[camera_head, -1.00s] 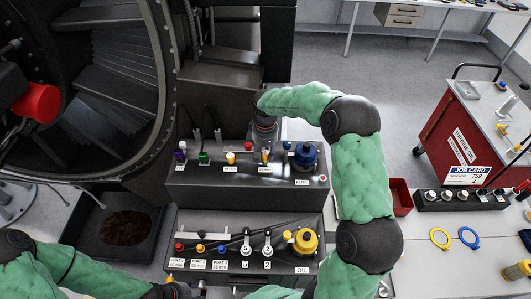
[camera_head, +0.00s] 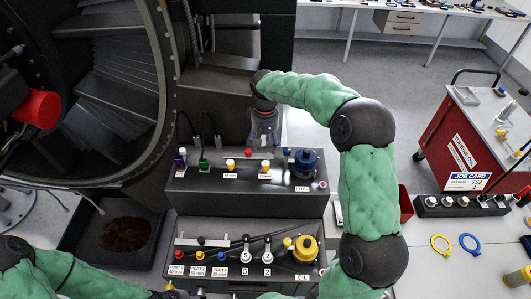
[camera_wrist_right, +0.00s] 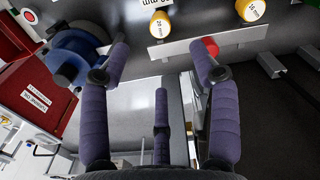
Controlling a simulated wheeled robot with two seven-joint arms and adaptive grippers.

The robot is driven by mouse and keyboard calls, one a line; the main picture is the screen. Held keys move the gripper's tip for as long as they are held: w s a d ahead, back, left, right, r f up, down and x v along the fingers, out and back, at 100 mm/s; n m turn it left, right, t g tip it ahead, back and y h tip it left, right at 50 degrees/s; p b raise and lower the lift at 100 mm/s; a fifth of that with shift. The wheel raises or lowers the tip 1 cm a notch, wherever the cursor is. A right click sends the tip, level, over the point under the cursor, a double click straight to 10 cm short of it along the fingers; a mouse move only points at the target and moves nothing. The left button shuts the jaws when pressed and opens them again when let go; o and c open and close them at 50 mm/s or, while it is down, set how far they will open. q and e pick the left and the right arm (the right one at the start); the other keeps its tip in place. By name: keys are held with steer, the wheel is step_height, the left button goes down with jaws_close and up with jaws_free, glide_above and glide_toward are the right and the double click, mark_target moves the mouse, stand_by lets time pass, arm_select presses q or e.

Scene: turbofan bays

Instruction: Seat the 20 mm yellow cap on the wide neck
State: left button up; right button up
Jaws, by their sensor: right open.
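Two yellow caps stand on the upper dark bench box. The right one (camera_head: 265,166) also shows in the wrist view (camera_wrist_right: 160,24), where its top appears to read 20 mm. The left one (camera_head: 230,165) shows cut off at the top of the wrist view (camera_wrist_right: 251,9); its number is hard to read. Any necks under them are hidden, so I cannot tell which is the wide neck. My right gripper (camera_head: 263,139) is open and empty, above and behind the right yellow cap. My left gripper is mostly cut off at the bottom edge of the head view.
A red cap (camera_head: 248,153) stands behind and between the yellow caps. A large blue FUEL cap (camera_head: 304,162) is to the right; purple and green (camera_head: 203,162) ones are left. A lower box with a large yellow OIL cap (camera_head: 306,249) is in front. The engine casing rises at left.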

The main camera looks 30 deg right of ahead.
steer(key=shift+r, duration=1.6)
